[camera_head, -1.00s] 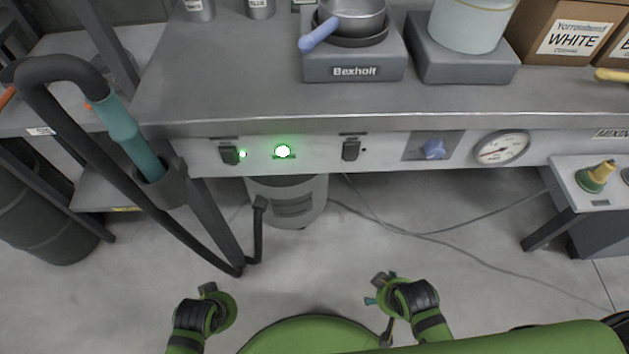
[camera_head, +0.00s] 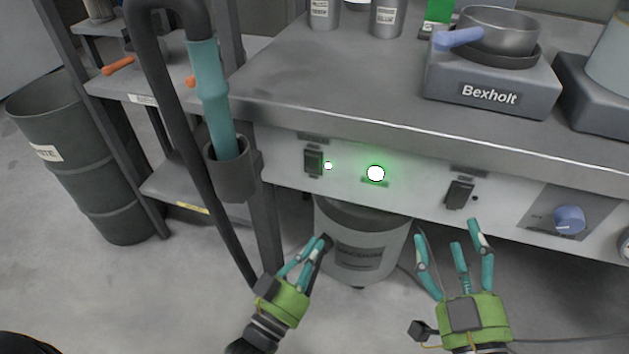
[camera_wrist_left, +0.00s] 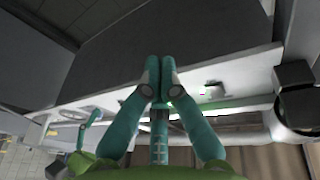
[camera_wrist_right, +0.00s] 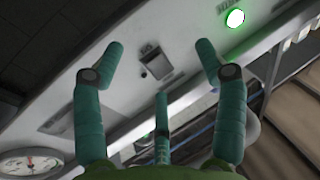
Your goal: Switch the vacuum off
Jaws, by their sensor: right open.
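The vacuum (camera_head: 355,245) is a grey canister under the bench. Its teal handle (camera_head: 212,105) stands in a holder at the bench's left corner. The front panel has a dark left switch (camera_head: 313,162) with a small lit light beside it, a glowing green lamp (camera_head: 376,174), and a dark right switch (camera_head: 460,194) with an unlit dot. Their labels are too small to read. My left gripper (camera_head: 318,250) is shut and empty, below the panel in front of the vacuum. My right gripper (camera_head: 450,245) is open and empty, below the right switch, which shows in the right wrist view (camera_wrist_right: 155,62).
A blue knob (camera_head: 569,219) is on the panel further right. A hot plate (camera_head: 490,90) with a pan (camera_head: 500,30) stands on the bench. A grey bin (camera_head: 85,150) and a shelf are at left. The black hose (camera_head: 185,130) hangs near the left bench leg.

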